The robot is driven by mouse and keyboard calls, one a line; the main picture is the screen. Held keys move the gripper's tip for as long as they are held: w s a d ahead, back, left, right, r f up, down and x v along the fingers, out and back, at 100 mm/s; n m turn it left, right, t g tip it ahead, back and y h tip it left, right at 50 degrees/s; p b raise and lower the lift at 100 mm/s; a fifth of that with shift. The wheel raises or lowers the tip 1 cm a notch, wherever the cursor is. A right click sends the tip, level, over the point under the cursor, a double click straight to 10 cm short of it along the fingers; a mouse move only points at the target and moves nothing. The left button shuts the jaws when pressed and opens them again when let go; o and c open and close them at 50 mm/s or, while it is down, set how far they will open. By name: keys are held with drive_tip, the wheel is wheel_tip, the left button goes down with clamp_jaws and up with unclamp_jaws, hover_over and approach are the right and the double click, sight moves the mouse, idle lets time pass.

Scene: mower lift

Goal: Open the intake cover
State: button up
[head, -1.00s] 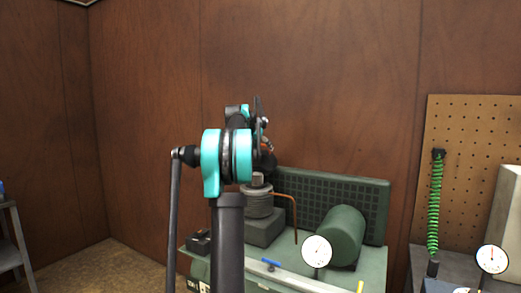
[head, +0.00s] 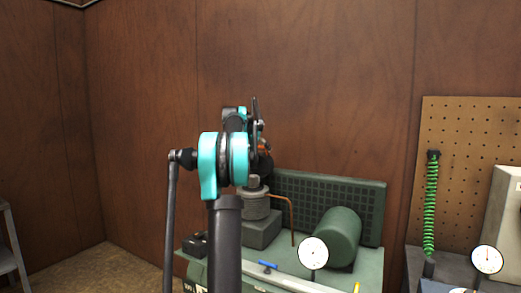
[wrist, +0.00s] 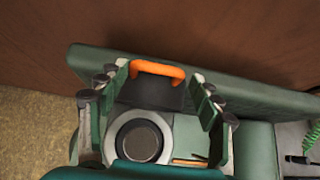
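In the wrist view an orange handle (wrist: 157,70) stands on a dark panel (wrist: 150,95), which looks like the intake cover. My gripper (wrist: 160,84) is open, with one finger on each side of the handle. The handle lies between the fingertips, and I see no finger touching it. In the head view my gripper (head: 257,122) is seen from behind above the green machine, largely covered by my own arm. A small orange patch (head: 264,149) shows beside it. The cover itself is hidden there.
The green machine (head: 373,262) carries a ribbed grey cylinder (head: 255,206), a green motor-like drum (head: 338,236), a copper pipe (head: 291,213) and a white gauge (head: 313,253). A grille panel (head: 345,205) stands behind. A pegboard (head: 470,160) is at the right.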

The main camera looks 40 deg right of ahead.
drive_tip(key=shift+a, duration=0.1)
drive_tip(key=v, duration=1.2)
